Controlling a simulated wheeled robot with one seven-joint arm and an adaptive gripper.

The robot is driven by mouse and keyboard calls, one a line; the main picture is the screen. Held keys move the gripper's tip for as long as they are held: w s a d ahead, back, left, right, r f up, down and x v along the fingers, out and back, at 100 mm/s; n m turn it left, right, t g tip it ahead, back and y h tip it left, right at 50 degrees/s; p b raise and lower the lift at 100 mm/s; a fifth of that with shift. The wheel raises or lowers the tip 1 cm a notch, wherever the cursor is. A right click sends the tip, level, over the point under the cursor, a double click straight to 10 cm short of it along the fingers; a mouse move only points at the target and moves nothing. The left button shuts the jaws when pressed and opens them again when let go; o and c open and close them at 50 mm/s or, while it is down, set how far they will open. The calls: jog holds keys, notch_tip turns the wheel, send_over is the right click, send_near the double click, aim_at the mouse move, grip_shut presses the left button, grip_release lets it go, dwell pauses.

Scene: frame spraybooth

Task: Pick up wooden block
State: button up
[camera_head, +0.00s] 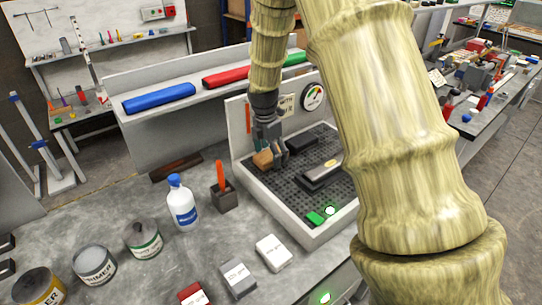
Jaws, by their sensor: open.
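The wooden block (263,159) is small and brown. It is in the left part of the grey tray-like booth (297,236) with a dark perforated floor. My gripper (274,158) points down from above, right at the block. Its jaws are open, and one finger stands on the block's right side. The gripper hides part of the block, and I cannot tell whether the fingers touch it.
A white bottle (182,205), a dark holder (224,197) with an orange handle, and several cans stand on the bench to the left. My arm blocks the right side.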

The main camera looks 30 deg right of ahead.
jog(key=shift+f, duration=0.4)
jog(key=shift+c, duration=0.4)
jog(key=c, duration=1)
jog(key=shift+r, duration=0.1)
jog(key=shift+c, duration=0.2)
notch_tip(320, 180, up, 10)
jog(key=shift+f+b, duration=0.1)
jog(key=shift+b, duration=1.1)
jog(key=shift+o, duration=0.9)
jog(key=shift+c, duration=0.3)
